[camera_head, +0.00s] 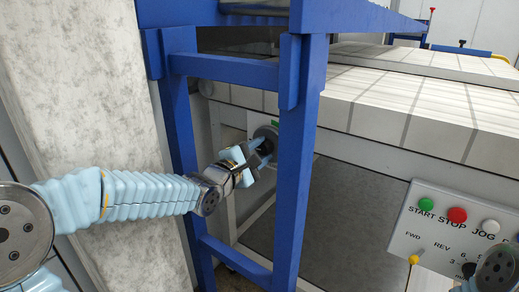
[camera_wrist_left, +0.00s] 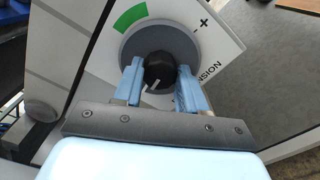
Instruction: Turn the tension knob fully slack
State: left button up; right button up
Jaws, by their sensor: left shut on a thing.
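The tension knob (camera_wrist_left: 160,68) is black with a white pointer line, set in a grey round dial on a white plate lettered TENSION. The line points to the lower left in the left wrist view. A green band (camera_wrist_left: 130,15) lies at the dial's upper left and a plus sign at the upper right; a mark below the knob is partly hidden by the fingers. My left gripper (camera_wrist_left: 159,76) is shut on the knob, one light blue finger on each side. In the head view my left gripper (camera_head: 261,150) reaches the dial (camera_head: 266,133) between blue posts.
A blue frame (camera_head: 299,170) stands close around my left forearm. A pale wall (camera_head: 85,90) is at the left. A tiled conveyor bed (camera_head: 400,105) runs to the right. A control panel (camera_head: 450,225) with green, red and white buttons is at the lower right, near part of my right arm.

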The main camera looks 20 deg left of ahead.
pick_arm(q)
jog(key=shift+f+n, duration=0.1)
jog(key=shift+n, duration=0.3)
jog(key=o, duration=1.1)
jog(key=shift+c, duration=0.2)
jog(key=shift+s, duration=0.1)
jog(key=p+v, duration=0.1)
jog(key=v, duration=1.2)
jog(key=shift+s, duration=0.3)
jog(key=shift+a, duration=0.1)
